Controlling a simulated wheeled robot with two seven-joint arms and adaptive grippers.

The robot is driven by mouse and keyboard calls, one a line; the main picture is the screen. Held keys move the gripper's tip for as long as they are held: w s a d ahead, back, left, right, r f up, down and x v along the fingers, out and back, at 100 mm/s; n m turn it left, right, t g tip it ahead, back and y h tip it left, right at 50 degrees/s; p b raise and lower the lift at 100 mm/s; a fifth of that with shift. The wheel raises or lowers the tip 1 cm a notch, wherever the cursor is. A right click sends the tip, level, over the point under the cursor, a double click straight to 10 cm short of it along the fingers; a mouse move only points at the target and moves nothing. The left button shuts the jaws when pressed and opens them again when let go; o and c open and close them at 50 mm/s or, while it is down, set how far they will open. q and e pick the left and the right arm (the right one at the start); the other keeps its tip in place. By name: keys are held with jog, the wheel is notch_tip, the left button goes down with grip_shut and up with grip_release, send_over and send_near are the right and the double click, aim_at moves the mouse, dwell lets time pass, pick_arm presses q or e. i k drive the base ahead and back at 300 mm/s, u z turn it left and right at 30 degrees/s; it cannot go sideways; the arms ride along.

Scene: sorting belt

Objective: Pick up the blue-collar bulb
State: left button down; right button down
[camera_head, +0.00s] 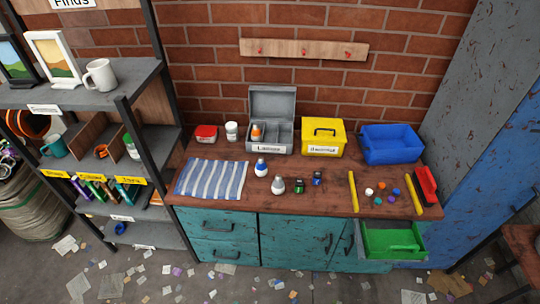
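A white bulb (261,169) with what looks like a blue collar stands on the wooden workbench top (225,160), right of the striped cloth. A second pale bulb (278,186) with a greyish collar is just in front of it to the right. Both are small in the view, so collar details are hard to make out. Neither of my grippers is in view.
An open grey box (270,148) stands behind the bulbs, beside a yellow box (322,137) and a blue bin (391,144). Small dark objects (317,178) sit right of the bulbs. A striped cloth (212,179) lies left. A green drawer (392,240) hangs open.

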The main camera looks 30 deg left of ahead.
aim_at(261, 170)
jog(key=u, duration=0.5)
jog(key=k, duration=0.6)
jog(key=u, duration=1.25)
jog(key=i, duration=0.85)
jog(key=u, duration=0.45)
jog(key=i, duration=0.85)
jog(key=z, duration=0.3)
